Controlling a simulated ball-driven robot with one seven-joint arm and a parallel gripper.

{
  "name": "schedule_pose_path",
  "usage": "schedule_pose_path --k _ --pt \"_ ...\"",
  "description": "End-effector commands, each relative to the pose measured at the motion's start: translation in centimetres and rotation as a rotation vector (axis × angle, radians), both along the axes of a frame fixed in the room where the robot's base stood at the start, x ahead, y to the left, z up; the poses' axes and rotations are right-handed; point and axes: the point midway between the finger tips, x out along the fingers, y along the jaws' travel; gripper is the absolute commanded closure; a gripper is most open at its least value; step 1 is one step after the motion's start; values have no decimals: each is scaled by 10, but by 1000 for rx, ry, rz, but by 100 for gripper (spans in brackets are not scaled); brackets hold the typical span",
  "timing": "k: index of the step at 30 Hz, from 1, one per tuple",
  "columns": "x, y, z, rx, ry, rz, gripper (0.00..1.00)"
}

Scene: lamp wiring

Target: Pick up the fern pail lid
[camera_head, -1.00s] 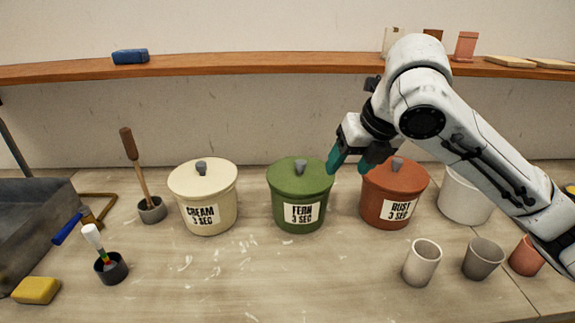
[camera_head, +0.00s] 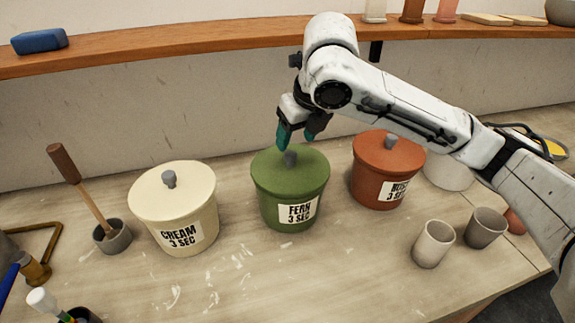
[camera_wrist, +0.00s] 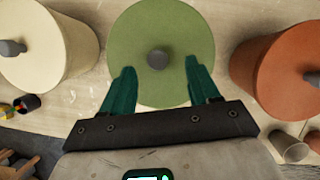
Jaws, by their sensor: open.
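The fern pail (camera_head: 290,205) is green with a white label reading "FERN 3 SEC" and stands upright on the table. Its green lid (camera_head: 310,165) is seated on top, with a grey knob (camera_head: 290,157) in the middle. My gripper (camera_head: 297,142) is open and above the lid, with the teal fingertips close over the knob. In the wrist view the lid (camera_wrist: 165,27) is below my gripper (camera_wrist: 158,75), and the knob (camera_wrist: 157,59) appears centred between the two spread fingers. The fingers hold nothing. Whether a fingertip touches the lid is not clear.
The cream pail (camera_head: 178,215) stands left of the fern pail, the rust pail (camera_head: 388,170) to its right, both lidded. Two cups (camera_head: 433,244) stand at the front right. A pot with a wooden-handled tool (camera_head: 112,237) is at left. A wooden shelf (camera_head: 200,45) runs behind.

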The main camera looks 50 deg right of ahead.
Motion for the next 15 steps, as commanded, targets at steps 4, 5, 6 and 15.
schedule_pose_path --k 4,5,6,15 --pt "3 -1 -9 0 -1 1 39" --pt "4 -1 -11 1 0 1 39" --pt "5 -1 -14 1 1 1 39" --pt "17 0 -52 2 1 -1 39"
